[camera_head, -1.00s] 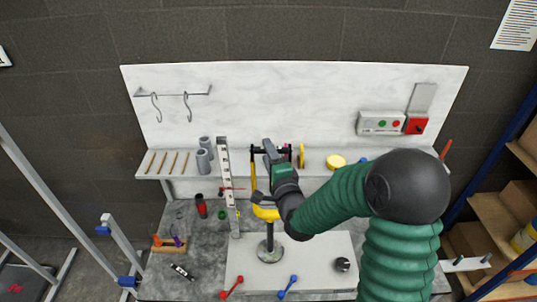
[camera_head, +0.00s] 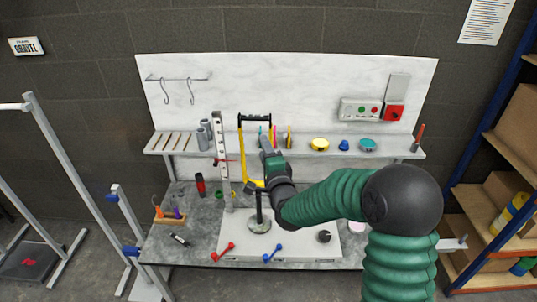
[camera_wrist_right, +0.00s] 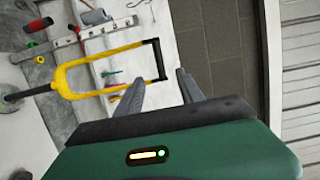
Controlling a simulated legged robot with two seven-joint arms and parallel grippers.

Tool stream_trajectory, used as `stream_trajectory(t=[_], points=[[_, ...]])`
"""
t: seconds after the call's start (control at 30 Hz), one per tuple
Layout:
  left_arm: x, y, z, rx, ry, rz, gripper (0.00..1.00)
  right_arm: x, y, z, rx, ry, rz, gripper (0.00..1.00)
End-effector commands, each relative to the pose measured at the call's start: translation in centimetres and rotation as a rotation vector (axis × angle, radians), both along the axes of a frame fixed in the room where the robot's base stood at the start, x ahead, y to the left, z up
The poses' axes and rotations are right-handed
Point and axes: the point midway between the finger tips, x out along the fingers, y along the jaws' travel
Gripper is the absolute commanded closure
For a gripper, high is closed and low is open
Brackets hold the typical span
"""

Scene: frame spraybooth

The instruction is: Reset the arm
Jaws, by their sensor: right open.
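My right arm, in green sleeves with dark joints, comes in from the lower right of the head view. Its gripper (camera_head: 265,150) is in front of the shelf, beside a yellow fork-shaped frame (camera_head: 243,160) with a black bar across its top. In the right wrist view the gripper's two grey fingers (camera_wrist_right: 158,88) are apart with nothing between them. The yellow frame (camera_wrist_right: 90,62) lies just beyond the fingertips there, its black bar close to them. The frame stands on a post with a round grey base (camera_head: 259,226). My left gripper does not show.
The workbench (camera_head: 200,220) holds a red tool (camera_head: 223,252), a blue tool (camera_head: 272,252), a black knob (camera_head: 324,236) and a marker (camera_head: 181,240). The back shelf (camera_head: 300,152) carries a yellow disc (camera_head: 320,144) and a teal disc (camera_head: 368,144). An upright perforated bar (camera_head: 222,160) stands left of the frame.

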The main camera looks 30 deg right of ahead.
Motion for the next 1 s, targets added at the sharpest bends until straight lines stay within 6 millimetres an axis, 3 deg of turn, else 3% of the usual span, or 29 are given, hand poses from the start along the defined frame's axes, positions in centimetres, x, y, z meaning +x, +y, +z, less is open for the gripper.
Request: stream_trajectory(t=[0.53,0.67,0.77,0.87,0.9,1.0], points=[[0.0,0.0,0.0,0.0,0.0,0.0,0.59,-0.2,0.3,-0.1,-0.009,0.009,0.005,0.55],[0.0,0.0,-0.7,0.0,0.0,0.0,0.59,-1.1,3.1,-3.6,-0.155,0.181,0.081,0.55],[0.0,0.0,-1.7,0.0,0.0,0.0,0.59,-4.4,7.0,-9.5,-0.417,0.467,0.238,0.55],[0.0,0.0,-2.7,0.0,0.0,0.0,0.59,-10.7,10.0,-15.5,-0.719,0.769,0.474,0.55],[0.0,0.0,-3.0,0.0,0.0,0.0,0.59,-13.7,10.7,-17.5,-0.824,0.873,0.578,0.55],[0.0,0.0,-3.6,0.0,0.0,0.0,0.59,-20.9,11.9,-20.9,-1.031,1.066,0.842,0.55]])
